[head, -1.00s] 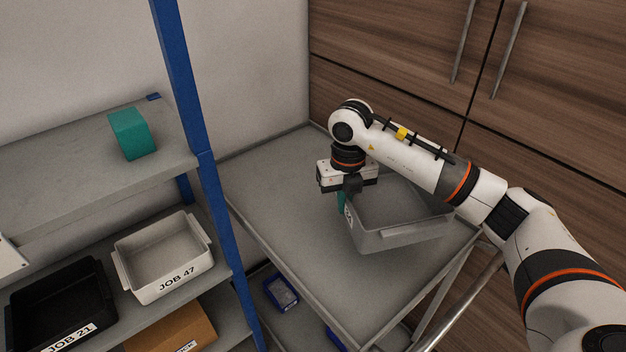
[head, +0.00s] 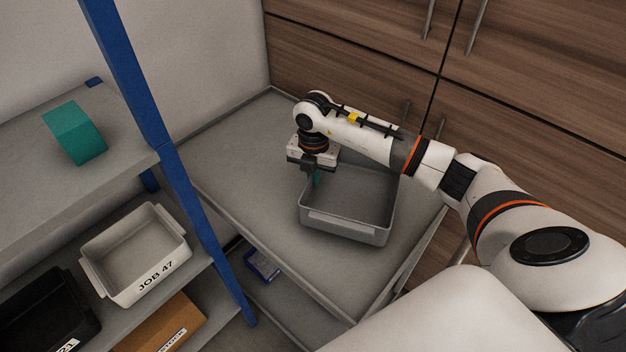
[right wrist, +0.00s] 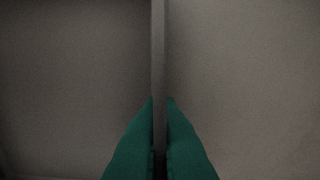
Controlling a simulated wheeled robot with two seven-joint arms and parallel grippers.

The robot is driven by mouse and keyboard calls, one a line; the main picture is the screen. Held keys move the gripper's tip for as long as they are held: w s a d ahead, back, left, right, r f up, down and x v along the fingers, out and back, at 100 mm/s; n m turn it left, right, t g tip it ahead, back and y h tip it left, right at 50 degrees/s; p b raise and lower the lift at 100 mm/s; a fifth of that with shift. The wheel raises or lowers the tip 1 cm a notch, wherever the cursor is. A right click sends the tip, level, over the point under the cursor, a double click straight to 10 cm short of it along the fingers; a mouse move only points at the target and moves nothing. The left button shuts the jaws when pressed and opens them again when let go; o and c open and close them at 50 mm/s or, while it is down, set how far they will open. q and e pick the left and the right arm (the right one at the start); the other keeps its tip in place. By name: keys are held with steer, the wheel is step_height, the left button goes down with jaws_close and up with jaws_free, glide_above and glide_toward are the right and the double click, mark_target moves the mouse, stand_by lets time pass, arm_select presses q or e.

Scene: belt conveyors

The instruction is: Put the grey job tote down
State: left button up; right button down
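The grey job tote (head: 345,231) is an open-topped box on the right part of the grey cart top (head: 240,185) in the head view. It looks level and appears to rest on that surface. The tote's label does not show from here. My left gripper is out of view.
A blue-posted rack (head: 165,150) stands left of the cart, holding a green block (head: 75,132), a light JOB 47 tote (head: 138,255), a black tote (head: 50,312) and a brown box (head: 165,325). Wooden cabinets (head: 350,50) are behind. The cart's left part is clear.

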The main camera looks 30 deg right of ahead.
step_height(320, 180, down, 2)
steer(key=shift+f, duration=0.1)
steer(key=shift+f, duration=0.1)
steer(key=shift+f, duration=0.15)
steer(key=c, duration=1.6)
jaws_free()
steer(key=shift+c, duration=0.2)
